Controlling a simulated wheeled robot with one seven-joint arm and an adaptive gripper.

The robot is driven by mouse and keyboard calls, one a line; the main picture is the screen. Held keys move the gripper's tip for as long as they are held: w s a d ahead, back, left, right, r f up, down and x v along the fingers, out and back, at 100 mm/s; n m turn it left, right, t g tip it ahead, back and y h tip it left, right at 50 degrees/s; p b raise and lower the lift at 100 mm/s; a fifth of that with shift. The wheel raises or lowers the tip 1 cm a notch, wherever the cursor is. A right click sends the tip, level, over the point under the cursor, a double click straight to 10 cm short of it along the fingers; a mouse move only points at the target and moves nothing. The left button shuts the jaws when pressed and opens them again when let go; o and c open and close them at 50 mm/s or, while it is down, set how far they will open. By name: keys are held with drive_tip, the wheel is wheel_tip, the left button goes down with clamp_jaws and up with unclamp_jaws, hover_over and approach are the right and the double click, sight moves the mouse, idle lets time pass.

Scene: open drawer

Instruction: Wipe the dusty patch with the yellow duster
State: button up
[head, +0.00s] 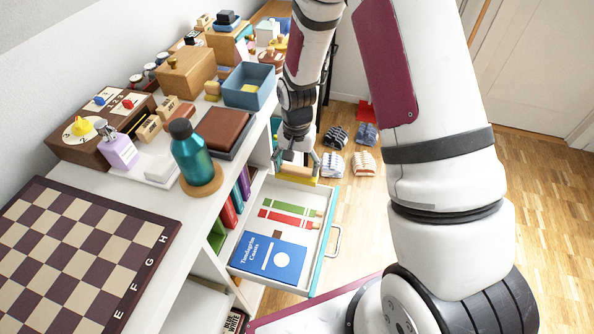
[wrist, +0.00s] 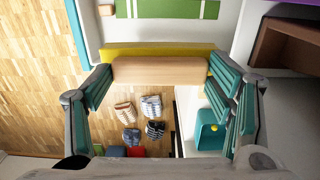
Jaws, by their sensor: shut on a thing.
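My gripper (head: 297,163) is at the far end of the open white drawer (head: 262,189), shut on the yellow duster (head: 297,171). In the wrist view the duster's pale wooden block (wrist: 160,70) lies crosswise between the two fingers of my gripper (wrist: 161,84), with its yellow strip (wrist: 160,49) along one long side. I cannot tell whether the duster touches the drawer. I cannot make out a dusty patch in either view.
The drawer holds a blue box (head: 268,257) and red (head: 290,219) and green (head: 291,207) flat items. The shelf top is crowded: a teal bottle (head: 191,155), a chessboard (head: 75,255), a blue bin (head: 248,88).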

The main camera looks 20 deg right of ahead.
drive_tip(key=o, duration=0.6)
drive_tip(key=c, duration=0.4)
drive_tip(key=shift+r, duration=0.1)
drive_tip(key=shift+c, duration=0.2)
